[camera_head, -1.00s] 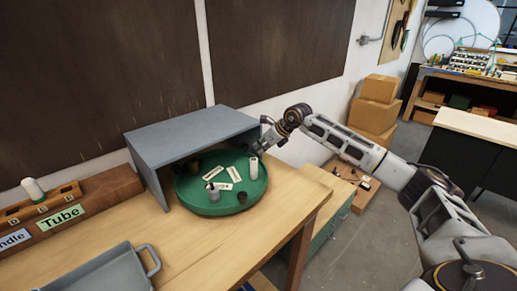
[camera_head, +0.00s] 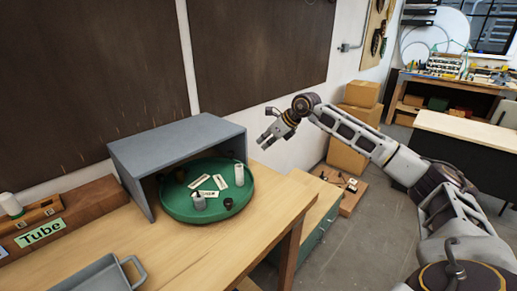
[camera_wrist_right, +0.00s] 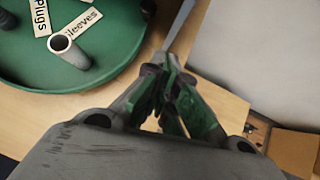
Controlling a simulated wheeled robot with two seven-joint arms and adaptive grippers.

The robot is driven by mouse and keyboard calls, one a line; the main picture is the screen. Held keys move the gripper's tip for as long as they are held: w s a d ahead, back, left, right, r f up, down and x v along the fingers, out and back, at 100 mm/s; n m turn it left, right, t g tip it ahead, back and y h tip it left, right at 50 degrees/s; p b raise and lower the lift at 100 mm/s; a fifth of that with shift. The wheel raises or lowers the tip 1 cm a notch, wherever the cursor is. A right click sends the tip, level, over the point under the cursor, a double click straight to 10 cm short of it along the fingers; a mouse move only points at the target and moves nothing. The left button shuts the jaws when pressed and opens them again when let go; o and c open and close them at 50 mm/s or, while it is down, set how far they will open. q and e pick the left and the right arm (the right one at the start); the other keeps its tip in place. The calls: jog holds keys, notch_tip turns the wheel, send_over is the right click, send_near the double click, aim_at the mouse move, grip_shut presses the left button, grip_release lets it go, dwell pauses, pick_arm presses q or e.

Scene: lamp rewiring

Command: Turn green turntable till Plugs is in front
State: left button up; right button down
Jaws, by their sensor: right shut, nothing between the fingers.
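The green turntable (camera_head: 172,208) stands on the wooden bench, partly under a grey shelf. Several small containers and white label cards lie on it, the cards too small to read in the head view. In the right wrist view the turntable (camera_wrist_right: 115,62) shows a card reading Plugs (camera_wrist_right: 40,16) and a card reading Sleeves (camera_wrist_right: 82,27), beside an open grey tube (camera_wrist_right: 70,50). My right gripper (camera_head: 264,142) is shut and empty, raised to the right of the turntable and apart from it; its fingers (camera_wrist_right: 170,90) show in the wrist view. My left gripper is out of view.
The grey shelf (camera_head: 175,138) covers the turntable's back part. A wooden rack with a Tube label (camera_head: 40,231) and a grey tray (camera_head: 95,278) are at left. Bare bench top lies in front of the turntable. Cardboard boxes (camera_head: 358,118) stand beyond the bench.

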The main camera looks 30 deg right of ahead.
jog(key=shift+v, duration=0.95)
jog(key=c, duration=2.2)
grip_release()
jog(key=shift+w+d, duration=0.1)
jog(key=shift+d, duration=0.05)
